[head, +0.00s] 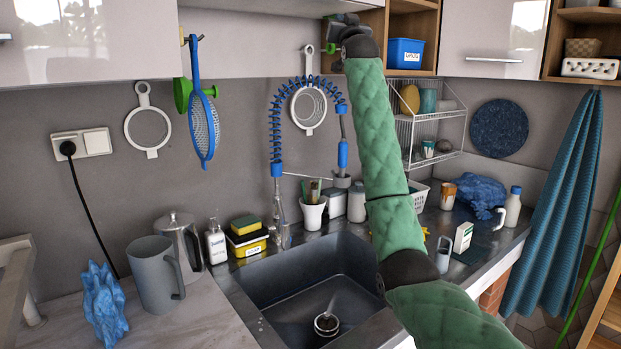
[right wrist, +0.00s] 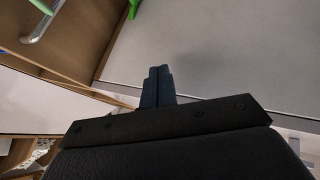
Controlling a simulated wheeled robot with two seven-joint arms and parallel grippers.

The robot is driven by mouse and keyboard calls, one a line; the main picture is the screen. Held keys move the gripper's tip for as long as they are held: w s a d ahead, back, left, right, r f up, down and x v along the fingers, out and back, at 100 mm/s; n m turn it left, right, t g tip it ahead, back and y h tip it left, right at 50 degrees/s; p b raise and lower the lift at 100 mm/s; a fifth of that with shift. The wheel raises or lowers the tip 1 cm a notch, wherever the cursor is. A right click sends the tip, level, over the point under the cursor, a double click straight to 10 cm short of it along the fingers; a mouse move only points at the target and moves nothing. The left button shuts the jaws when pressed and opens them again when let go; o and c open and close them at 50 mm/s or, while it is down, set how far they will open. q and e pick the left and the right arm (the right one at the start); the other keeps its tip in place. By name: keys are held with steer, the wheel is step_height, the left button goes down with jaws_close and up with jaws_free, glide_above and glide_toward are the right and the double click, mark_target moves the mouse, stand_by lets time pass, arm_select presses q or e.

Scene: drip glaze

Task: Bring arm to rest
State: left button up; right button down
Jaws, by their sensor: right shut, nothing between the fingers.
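My right arm (head: 386,160), in a green quilted sleeve, rises from the lower right across the sink to the upper cabinets in the head view. My right gripper (head: 345,24) is at the top of it, small and partly hidden by the wrist, in front of the cabinet edge. In the right wrist view its dark fingers (right wrist: 158,75) are together and empty, pointing toward a plain grey surface. My left arm and gripper are not in view.
Behind the arm are a dark sink (head: 290,285), a blue spring faucet (head: 277,165) and a wire shelf (head: 434,120). A grey mug (head: 154,275) and blue sculpted piece (head: 103,305) stand on the left counter. A blue bin (head: 405,54) sits in the open cabinet.

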steer(key=s+d+f+g+h, duration=0.15)
steer(key=s+f+g, duration=0.25)
steer(key=s+f, duration=1)
steer(key=s+d+f+n+g, duration=0.15)
steer(key=s+f+g, duration=0.35)
steer(key=f, duration=1.7)
steer(key=s+d+f+g+h, duration=0.1)
steer(key=s+d+f+g, duration=0.15)
steer(key=s+f, duration=1.2)
steer(key=s+f+g, duration=1)
steer(key=s+f, duration=3)
steer(key=f, duration=0.4)
steer(key=shift+s+d, duration=0.2)
steer(key=shift+f+m, duration=0.1)
steer(key=shift+m, duration=0.15)
